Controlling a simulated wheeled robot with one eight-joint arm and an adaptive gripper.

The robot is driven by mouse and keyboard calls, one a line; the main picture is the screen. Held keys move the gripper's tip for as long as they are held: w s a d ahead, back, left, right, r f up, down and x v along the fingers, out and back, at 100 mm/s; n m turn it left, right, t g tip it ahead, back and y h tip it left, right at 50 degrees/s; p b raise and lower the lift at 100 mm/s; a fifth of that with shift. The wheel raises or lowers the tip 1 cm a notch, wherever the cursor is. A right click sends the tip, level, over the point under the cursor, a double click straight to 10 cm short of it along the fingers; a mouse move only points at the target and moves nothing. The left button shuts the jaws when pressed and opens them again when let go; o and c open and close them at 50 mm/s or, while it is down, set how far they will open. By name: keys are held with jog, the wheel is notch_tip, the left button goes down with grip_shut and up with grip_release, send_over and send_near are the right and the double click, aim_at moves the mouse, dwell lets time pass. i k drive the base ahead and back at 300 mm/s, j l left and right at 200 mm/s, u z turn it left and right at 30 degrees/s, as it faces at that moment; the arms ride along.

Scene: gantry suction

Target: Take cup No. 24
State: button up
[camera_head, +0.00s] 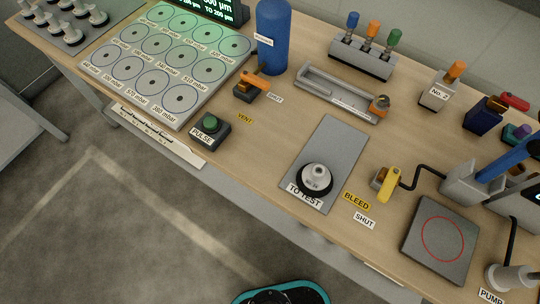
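A suction cup (316,178) with a black round lip and a pale grey body stands on the grey plate (336,142) marked TO TEST. A small tag on it looks like No. 24, but the print is too small to read surely. More pale cups (90,14) stand on a grey rack (52,30) at the far upper left; their numbers cannot be read. My gripper does not show in this view.
A tray of ringed, pressure-marked spots (128,99) lies left. A green PULSE button (209,126), orange-handled valve (255,82), blue cylinder (273,40) and yellow-handled BLEED valve (389,185) surround the plate. A red-circled pad (418,260) lies right. Floor in front is clear.

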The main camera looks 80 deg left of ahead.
aim_at(313, 180)
jog(key=u, duration=2.2)
